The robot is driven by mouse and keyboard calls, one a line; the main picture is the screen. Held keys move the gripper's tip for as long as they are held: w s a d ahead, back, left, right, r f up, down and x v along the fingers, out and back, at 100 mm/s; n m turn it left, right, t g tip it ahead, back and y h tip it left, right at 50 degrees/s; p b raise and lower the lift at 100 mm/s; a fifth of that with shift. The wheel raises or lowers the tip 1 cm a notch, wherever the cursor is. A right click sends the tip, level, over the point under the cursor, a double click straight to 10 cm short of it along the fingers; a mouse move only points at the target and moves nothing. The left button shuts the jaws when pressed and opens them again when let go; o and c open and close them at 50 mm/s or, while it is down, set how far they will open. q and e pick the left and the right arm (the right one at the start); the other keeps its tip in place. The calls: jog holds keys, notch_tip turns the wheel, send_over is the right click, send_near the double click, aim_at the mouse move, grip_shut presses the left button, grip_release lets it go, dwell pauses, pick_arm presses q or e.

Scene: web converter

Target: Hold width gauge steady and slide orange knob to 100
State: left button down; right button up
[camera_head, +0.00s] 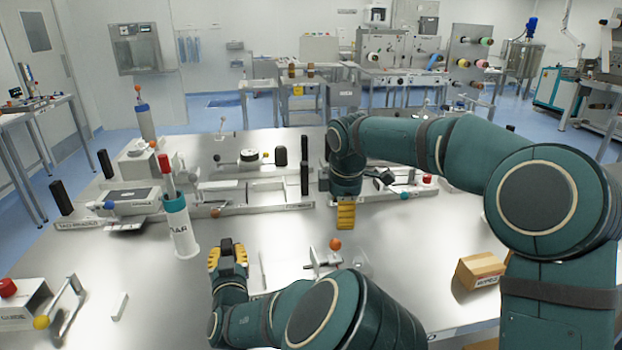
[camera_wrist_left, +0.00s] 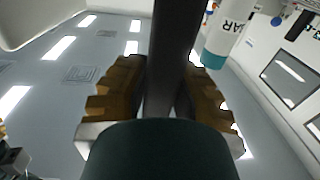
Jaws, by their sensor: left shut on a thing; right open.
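The orange knob (camera_head: 335,244) stands on a pale metal fixture (camera_head: 318,262) near the front middle of the table. I take this fixture for the width gauge; its label and much of its body are hidden behind my arm. My left gripper (camera_head: 228,256) is shut on a black upright handle (camera_head: 227,243) at the fixture's left. In the left wrist view the dark handle (camera_wrist_left: 176,50) runs between the yellow fingers. My right gripper (camera_head: 346,214) points down just above and behind the orange knob, apart from it, open and empty.
A white bottle with a teal band and red top (camera_head: 180,225) stands close behind my left gripper. Other gauge fixtures with black handles (camera_head: 60,198) fill the back. A cardboard box (camera_head: 480,271) sits at right. A red-knobbed guide block (camera_head: 22,303) is at front left.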

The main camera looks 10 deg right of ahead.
dwell(0.6)
pick_arm(q)
jog(key=c, duration=0.8)
grip_release()
jog(key=shift+w, duration=0.1)
jog(key=shift+c, duration=0.2)
jog(key=shift+r, duration=0.1)
jog(key=s+d, duration=0.1)
jog(key=s, duration=1.1)
